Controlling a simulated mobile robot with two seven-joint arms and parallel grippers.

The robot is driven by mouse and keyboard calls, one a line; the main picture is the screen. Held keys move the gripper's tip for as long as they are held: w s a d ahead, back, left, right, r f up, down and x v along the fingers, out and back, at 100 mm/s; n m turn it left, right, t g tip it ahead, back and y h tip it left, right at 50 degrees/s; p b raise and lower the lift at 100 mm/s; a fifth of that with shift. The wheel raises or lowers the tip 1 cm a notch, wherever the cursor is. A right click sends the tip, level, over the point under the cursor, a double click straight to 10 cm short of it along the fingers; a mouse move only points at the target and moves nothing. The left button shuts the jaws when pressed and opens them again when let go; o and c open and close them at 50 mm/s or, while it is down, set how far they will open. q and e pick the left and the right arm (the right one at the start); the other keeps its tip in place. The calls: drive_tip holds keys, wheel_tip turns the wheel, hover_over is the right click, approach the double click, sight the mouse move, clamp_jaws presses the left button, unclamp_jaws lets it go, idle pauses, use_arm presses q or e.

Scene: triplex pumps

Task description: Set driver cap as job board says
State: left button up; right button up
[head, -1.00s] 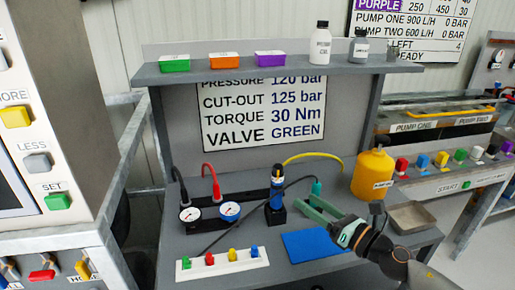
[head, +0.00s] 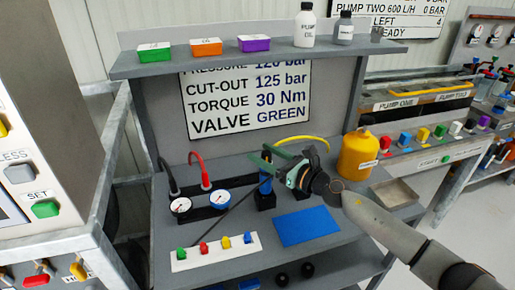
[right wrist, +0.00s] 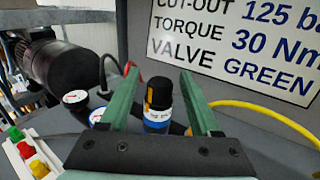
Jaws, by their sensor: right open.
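The torque driver (head: 265,188), black with a blue band and a yellow mark, stands upright in a black holder on the grey bench. My right gripper (head: 266,157) is open and empty, its green fingers over the driver's top in the head view. In the right wrist view the driver (right wrist: 158,105) stands between the two fingers and does not appear gripped. The driver's cap is partly hidden by the fingers in the head view. The job board (head: 250,103) reads torque 30 Nm, cut-out 125 bar and valve green. My left gripper is not in view.
Two gauges (head: 220,199) and a white strip of coloured knobs (head: 215,250) are left of the driver. A blue mat (head: 307,227), yellow bottle (head: 357,155) and grey tray (head: 393,194) are to the right. A shelf (head: 180,67) with coloured boxes hangs above.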

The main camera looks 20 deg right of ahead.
drive_tip(key=shift+x, duration=1.25)
clamp_jaws()
